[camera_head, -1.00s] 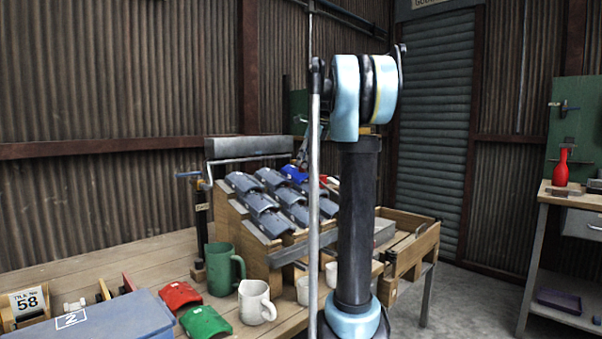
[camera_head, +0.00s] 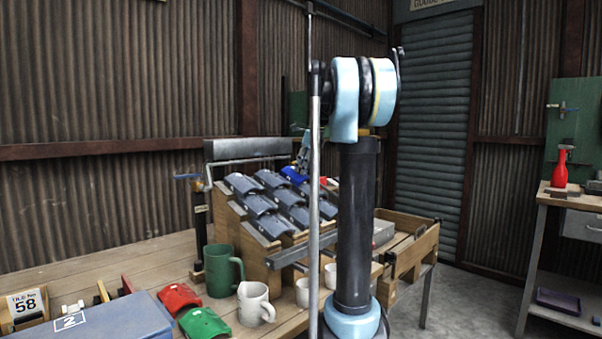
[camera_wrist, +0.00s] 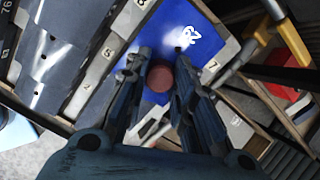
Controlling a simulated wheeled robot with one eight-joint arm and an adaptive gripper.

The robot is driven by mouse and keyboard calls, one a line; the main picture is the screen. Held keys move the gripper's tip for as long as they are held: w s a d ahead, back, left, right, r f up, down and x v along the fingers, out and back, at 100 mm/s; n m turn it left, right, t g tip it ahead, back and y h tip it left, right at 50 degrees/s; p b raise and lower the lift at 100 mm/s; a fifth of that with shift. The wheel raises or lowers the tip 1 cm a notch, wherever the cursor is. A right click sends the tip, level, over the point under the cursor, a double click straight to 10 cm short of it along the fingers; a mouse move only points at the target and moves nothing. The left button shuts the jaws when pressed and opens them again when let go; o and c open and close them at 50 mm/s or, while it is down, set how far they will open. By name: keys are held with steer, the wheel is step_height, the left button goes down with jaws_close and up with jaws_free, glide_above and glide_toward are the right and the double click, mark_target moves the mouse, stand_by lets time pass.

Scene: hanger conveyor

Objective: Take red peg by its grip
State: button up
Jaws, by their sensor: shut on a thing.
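The red peg (camera_wrist: 160,78) shows in the wrist view as a dull red round end between my two fingers. My gripper (camera_wrist: 160,65) is shut on it, with a finger on each side. The rest of the peg and its grip are hidden behind the round end. In the head view, my gripper (camera_head: 303,152) is over the back of the tile rack, partly hidden by a pole, and the peg cannot be made out there.
A blue tile (camera_wrist: 178,42) lies behind the peg in the wrist view. Grey tiles (camera_head: 262,203) fill the sloped wooden rack. A green mug (camera_head: 223,270), a white mug (camera_head: 254,303), red (camera_head: 179,297) and green (camera_head: 203,322) tiles stand on the bench.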

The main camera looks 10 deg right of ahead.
steer(key=shift+r, duration=0.15)
step_height(320, 180, up, 10)
stand_by(0.4)
